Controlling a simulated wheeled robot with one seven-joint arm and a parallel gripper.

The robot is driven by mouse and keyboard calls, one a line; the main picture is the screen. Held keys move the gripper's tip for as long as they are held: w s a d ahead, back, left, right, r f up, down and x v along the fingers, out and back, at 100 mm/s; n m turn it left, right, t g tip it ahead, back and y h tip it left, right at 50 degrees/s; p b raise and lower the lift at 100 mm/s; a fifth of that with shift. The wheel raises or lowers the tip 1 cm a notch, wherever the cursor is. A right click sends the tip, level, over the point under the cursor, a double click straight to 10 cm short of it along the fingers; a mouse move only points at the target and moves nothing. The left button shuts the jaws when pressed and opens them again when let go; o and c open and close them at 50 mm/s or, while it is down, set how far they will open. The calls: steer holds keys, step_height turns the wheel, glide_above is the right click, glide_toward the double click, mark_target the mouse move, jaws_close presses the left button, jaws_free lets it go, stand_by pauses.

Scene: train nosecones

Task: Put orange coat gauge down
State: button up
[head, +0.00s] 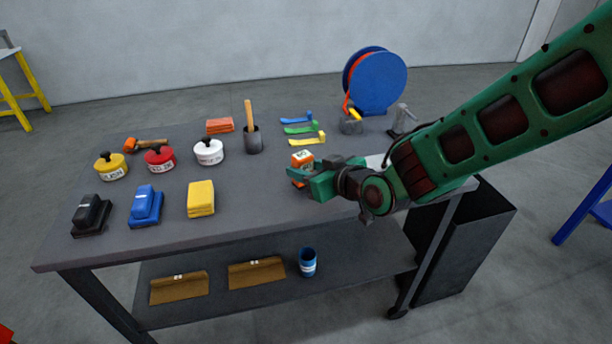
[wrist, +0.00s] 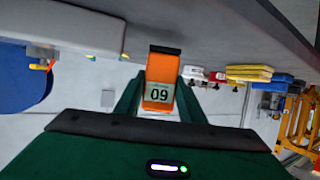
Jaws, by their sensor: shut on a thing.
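The orange coat gauge (head: 302,160) is a small orange block with a pale label. In the wrist view the gauge (wrist: 160,80) sits between the two fingers, and its label reads 09 in that picture. My gripper (head: 308,176) is shut on it, over the right part of the grey table (head: 250,215). The fingers hide part of the gauge in the head view. I cannot tell whether its underside touches the tabletop.
Blue, green and yellow tools (head: 302,130) lie behind the gauge. A blue reel (head: 376,80) stands at the back right. Yellow pads (head: 201,197) and several round pots (head: 209,151) are to the left. Bare tabletop lies between the pads and my gripper.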

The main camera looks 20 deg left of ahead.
steer(key=shift+f, duration=1)
steer(key=o, duration=1.1)
steer(key=shift+f, duration=0.1)
steer(key=v, duration=1.2)
